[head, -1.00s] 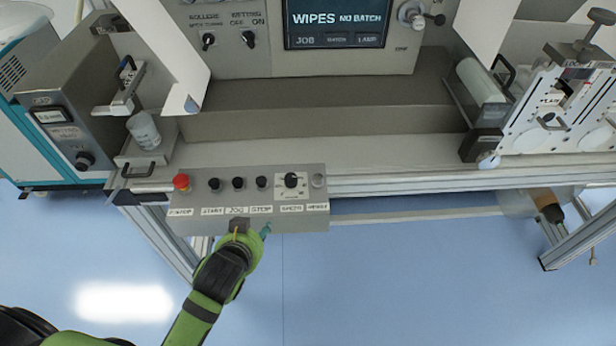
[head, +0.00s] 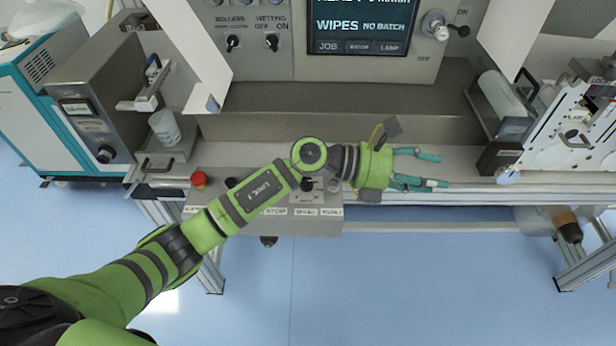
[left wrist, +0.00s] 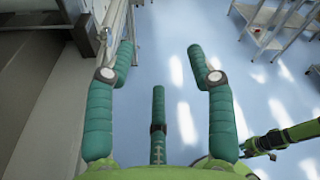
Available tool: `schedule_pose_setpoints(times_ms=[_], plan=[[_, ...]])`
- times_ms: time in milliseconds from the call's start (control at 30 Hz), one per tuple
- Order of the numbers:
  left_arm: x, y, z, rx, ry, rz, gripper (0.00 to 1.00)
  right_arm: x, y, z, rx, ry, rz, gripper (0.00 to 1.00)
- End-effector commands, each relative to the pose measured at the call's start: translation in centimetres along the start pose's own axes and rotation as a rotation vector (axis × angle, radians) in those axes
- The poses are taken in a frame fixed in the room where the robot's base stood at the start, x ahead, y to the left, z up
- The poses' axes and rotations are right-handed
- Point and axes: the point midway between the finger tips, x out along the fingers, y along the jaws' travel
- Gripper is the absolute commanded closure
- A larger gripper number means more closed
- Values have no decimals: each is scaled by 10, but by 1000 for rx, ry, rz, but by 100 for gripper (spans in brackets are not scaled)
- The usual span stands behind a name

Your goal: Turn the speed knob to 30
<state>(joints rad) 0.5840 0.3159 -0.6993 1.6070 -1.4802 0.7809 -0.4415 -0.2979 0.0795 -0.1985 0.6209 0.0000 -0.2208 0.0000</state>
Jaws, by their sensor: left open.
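The control panel (head: 265,222) is a grey box on the front rail of the machine. The speed knob (head: 307,184) is black and sits on a white plate above the SPEED label; my left arm crosses over it and hides most of it, so its setting cannot be read. My left gripper (head: 428,171) is open and empty, to the right of the panel, with its teal fingers pointing right. In the left wrist view its fingers (left wrist: 160,65) are spread with nothing between them. A green and black arm end, likely my right gripper (left wrist: 252,148), shows small there.
A red stop button (head: 199,179) is at the panel's left end. The display (head: 360,27) reads WIPES NO BATCH. A roller unit (head: 560,130) stands at the right and a small cup (head: 165,127) at the left. Open blue floor (head: 400,290) lies in front.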

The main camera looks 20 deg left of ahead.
Motion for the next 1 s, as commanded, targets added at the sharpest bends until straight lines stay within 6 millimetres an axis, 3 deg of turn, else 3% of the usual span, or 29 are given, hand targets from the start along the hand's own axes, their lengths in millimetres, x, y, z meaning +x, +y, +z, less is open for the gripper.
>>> schedule_pose_setpoints(times_ms=[67, 167, 200, 300, 400, 500, 667, 1000], plan=[[-10, 27, -26, 167, 266, 58, 45, 0, 0, 1, 0, -1, 0, 60], [-47, 69, -53, 318, 604, 149, 45, 0, 0, 2, 0, -2, 0, 60], [-68, 86, -58, 359, 732, 190, 45, 0, 0, 2, -1, -3, 0, 60], [-124, 119, -60, 410, 1011, 293, 45, 0, 0, 3, -1, -4, 0, 60], [-173, 136, -51, 414, 1211, 378, 45, 0, 0, 3, -1, -4, 0, 60], [-203, 143, -44, 399, 1328, 429, 45, 0, 0, 3, -1, -4, 0, 60], [-216, 148, -47, 386, 1381, 449, 45, -6, 0, 2, -2, -4, 0, 60], [-208, 172, -88, 385, 1376, 446, 45, -26, 0, 0, -2, -3, 0, 60]])
